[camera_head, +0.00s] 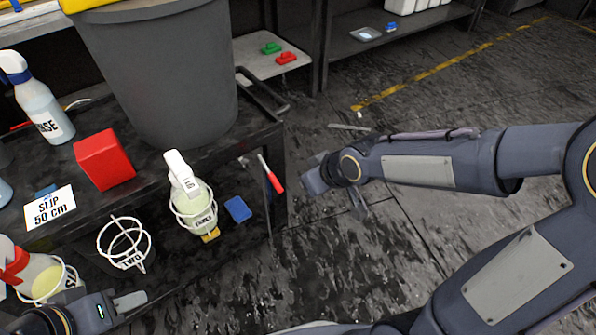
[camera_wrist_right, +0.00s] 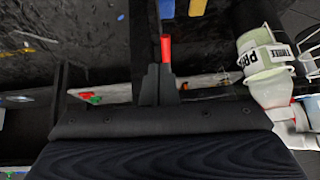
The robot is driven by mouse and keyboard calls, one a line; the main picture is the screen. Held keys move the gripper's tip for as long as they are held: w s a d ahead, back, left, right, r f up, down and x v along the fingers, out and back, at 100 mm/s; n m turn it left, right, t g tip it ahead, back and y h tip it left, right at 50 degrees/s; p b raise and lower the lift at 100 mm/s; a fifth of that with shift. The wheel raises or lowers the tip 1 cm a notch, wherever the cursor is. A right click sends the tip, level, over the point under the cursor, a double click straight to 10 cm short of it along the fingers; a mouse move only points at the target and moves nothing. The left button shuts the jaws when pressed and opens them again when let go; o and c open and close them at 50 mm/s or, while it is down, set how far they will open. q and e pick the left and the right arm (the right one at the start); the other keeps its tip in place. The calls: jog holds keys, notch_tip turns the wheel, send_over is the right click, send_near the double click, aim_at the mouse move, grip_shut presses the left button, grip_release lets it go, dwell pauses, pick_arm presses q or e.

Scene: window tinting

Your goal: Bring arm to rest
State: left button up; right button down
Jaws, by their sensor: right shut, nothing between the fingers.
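My right arm comes in from the right in the head view. Its gripper (camera_head: 330,180) is in the air beside the cart, apart from it. In the right wrist view the dark fingers (camera_wrist_right: 158,88) are together and hold nothing. A red-handled tool (camera_head: 270,173) hangs at the cart's side, left of this gripper. Its red handle (camera_wrist_right: 166,50) shows beyond the fingertips in the wrist view, and I see no contact. My left gripper (camera_head: 128,302) is at the lower left, near the cart's front. Its far side is hidden, so its opening is unclear.
The dark cart (camera_head: 262,140) carries a grey bin (camera_head: 160,75), a red block (camera_head: 104,158) and a rinse bottle (camera_head: 42,108). A spray bottle (camera_head: 192,200) sits in a side ring; another ring (camera_head: 125,240) is empty. Open floor (camera_head: 480,100) lies to the right.

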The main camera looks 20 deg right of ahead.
jog(key=shift+s+d+r, duration=0.25)
jog(key=shift+s+r, duration=0.2)
jog(key=shift+s, duration=0.2)
jog(key=s+d+r+m, duration=0.2)
jog(key=s+m, duration=0.1)
jog(key=s, duration=0.6)
jog(key=s+d+r+m, duration=0.2)
jog(key=s+r+m, duration=0.1)
jog(key=s, duration=0.6)
notch_tip(320, 180, up, 29)
jog(key=g+p, duration=0.1)
jog(key=p, duration=2.8)
jog(key=shift+s+p, duration=0.2)
jog(key=shift+p, duration=0.1)
